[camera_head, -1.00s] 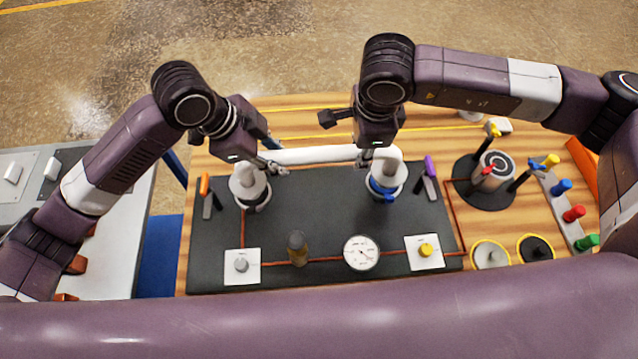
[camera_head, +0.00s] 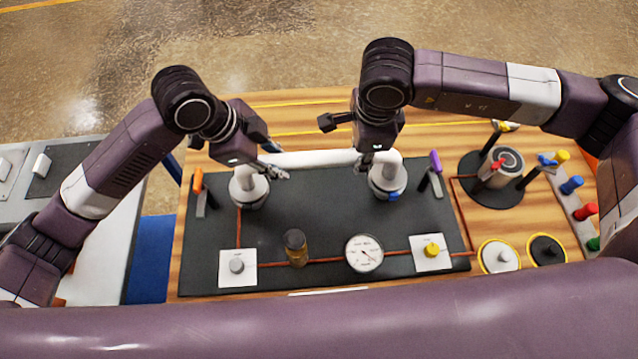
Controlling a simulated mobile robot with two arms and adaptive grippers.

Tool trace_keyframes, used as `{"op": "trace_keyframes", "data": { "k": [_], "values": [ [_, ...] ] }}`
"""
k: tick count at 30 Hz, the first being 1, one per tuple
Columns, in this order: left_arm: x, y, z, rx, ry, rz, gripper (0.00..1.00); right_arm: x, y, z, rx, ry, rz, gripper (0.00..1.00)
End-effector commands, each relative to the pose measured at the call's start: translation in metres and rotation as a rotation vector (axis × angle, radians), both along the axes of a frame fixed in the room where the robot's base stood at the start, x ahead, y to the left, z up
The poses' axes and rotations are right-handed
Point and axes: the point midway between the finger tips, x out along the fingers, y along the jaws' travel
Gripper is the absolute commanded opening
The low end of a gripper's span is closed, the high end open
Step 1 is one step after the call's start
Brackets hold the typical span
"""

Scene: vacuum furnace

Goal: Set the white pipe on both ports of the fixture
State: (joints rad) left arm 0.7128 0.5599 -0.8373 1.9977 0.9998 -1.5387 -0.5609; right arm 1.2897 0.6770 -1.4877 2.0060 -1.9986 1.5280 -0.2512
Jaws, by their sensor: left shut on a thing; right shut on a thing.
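The white pipe (camera_head: 312,159) runs level across the back of the dark fixture board (camera_head: 330,215), with a bent-down end on each side. Its left end is at the left port (camera_head: 248,190) and its right end at the right port (camera_head: 388,184). Both ends appear to meet the ports, but I cannot tell whether they are fully seated. My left gripper (camera_head: 272,170) is shut on the pipe near its left bend. My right gripper (camera_head: 365,160) is shut on the pipe near its right bend. The fingers hide parts of both bends.
An orange-handled clamp (camera_head: 198,186) stands left of the left port, a purple-handled one (camera_head: 435,162) right of the right port. A gauge (camera_head: 364,253), brown cylinder (camera_head: 296,246) and yellow knob (camera_head: 431,250) sit in front. A round black stand (camera_head: 492,180) is at the right.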

Motion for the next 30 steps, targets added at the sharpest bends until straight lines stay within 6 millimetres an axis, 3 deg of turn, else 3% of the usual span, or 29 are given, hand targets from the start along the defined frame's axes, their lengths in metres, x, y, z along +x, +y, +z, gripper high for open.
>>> {"op": "trace_keyframes", "data": {
  "k": [4, 5, 9, 20, 30],
  "values": [
    [0.001, -0.001, -0.009, -0.003, -0.003, 0.000, 0.00, 0.001, 0.000, -0.009, 0.001, -0.003, 0.000, 0.00],
    [0.000, 0.000, -0.007, -0.001, -0.001, 0.000, 0.28, 0.000, 0.000, -0.007, 0.000, -0.001, 0.000, 0.28],
    [0.000, 0.000, -0.007, 0.000, 0.000, 0.000, 0.42, 0.000, 0.000, -0.007, 0.000, 0.000, 0.000, 0.42],
    [0.000, 0.003, -0.001, 0.000, -0.002, 0.001, 0.42, 0.000, 0.000, -0.007, 0.000, 0.000, 0.000, 0.42],
    [-0.011, 0.028, 0.059, 0.000, -0.007, 0.001, 0.42, 0.000, 0.000, -0.007, 0.000, 0.000, 0.000, 0.42]
  ]
}}
